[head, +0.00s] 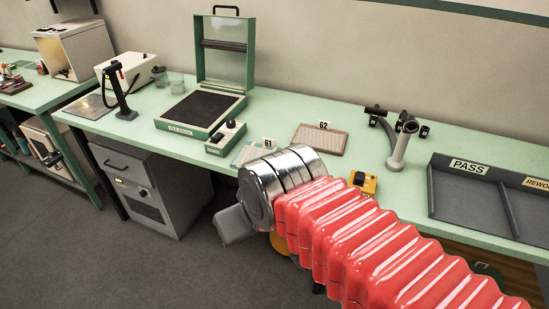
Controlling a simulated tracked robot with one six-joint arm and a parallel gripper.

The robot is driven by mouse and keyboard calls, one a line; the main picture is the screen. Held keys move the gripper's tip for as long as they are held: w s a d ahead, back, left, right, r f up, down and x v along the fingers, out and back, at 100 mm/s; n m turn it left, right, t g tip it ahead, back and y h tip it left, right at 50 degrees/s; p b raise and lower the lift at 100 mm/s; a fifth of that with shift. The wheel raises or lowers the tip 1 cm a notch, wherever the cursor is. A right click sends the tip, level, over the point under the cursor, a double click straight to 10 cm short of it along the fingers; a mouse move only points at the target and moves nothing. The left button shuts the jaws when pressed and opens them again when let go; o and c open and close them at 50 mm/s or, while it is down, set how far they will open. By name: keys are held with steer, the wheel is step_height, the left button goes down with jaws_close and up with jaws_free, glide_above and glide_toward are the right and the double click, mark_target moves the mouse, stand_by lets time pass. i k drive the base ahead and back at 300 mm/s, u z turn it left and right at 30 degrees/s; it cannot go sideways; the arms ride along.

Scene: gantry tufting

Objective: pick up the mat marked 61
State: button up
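The mat marked 61 (245,154) lies on the green bench, a small pale striped mat with a white "61" tag at its back edge. Its front right part is hidden behind the metal wrist of my arm. A brownish mat marked 62 (319,139) lies to its right, farther back. My gripper (234,225) shows only as a grey piece past the wrist, in front of the bench and below the mat in the picture. Its fingertips cannot be made out, nor whether it holds anything.
An open green case (210,107) with a control box (226,136) stands left of the mat. A yellow device (363,182), a grey stand (398,150) and a tray marked PASS and REWORK (467,190) are to the right. A grey cabinet (150,187) is below the bench.

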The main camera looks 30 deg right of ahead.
mark_target(249, 150)
steer(key=i, duration=0.95)
steer(key=z, duration=0.05)
